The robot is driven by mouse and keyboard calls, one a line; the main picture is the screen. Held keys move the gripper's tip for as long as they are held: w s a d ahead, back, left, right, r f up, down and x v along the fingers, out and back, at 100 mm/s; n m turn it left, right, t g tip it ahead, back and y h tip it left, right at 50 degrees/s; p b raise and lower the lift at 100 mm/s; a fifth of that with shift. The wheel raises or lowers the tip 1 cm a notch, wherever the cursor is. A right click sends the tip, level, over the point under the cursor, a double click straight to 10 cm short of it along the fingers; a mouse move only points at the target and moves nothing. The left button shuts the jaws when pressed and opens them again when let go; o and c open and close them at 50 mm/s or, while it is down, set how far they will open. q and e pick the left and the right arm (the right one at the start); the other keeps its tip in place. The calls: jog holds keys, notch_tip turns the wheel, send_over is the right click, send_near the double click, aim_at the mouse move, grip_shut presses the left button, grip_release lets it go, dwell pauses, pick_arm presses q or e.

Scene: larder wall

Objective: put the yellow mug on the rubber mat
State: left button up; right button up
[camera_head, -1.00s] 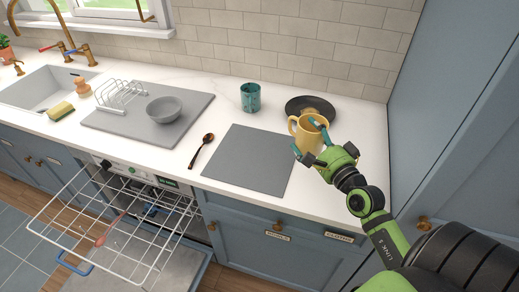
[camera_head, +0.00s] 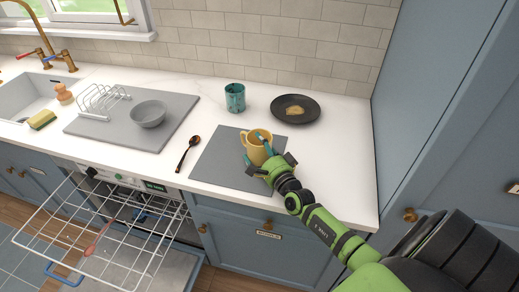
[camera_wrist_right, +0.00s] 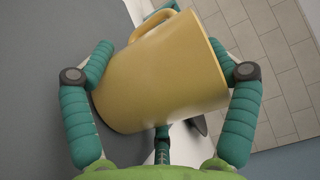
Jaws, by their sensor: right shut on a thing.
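The yellow mug (camera_head: 255,149) is in my right gripper (camera_head: 256,155), over the right part of the grey rubber mat (camera_head: 216,165). In the right wrist view the mug (camera_wrist_right: 160,75) fills the space between the teal fingers, one on each side, with its handle at the top. The mug looks roughly upright in the head view. I cannot tell whether its base touches the mat or is a little above it. The grey mat surface (camera_wrist_right: 45,80) also shows at the left of the right wrist view. My left gripper is not in view.
A dark plate (camera_head: 296,108) with a bit of food and a teal cup (camera_head: 235,97) stand behind the mat. A spoon (camera_head: 187,152) lies left of it. A grey board (camera_head: 90,133) holds a rack and bowl (camera_head: 149,113). The dishwasher rack (camera_head: 95,240) is pulled out below.

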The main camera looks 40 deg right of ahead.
jog(key=shift+f, duration=0.1)
jog(key=o, duration=1.3)
jog(key=shift+f, duration=0.1)
jog(key=shift+o, duration=0.6)
jog(key=shift+r, duration=0.4)
jog(key=s, duration=0.3)
jog(key=s+b, duration=0.1)
jog(key=s, duration=0.3)
jog(key=s+a+f, duration=0.1)
jog(key=s, duration=0.2)
jog(key=shift+s, duration=0.3)
jog(key=shift+s+a+r+b, duration=0.15)
jog(key=shift+s+b, duration=0.15)
jog(key=shift+s, duration=0.45)
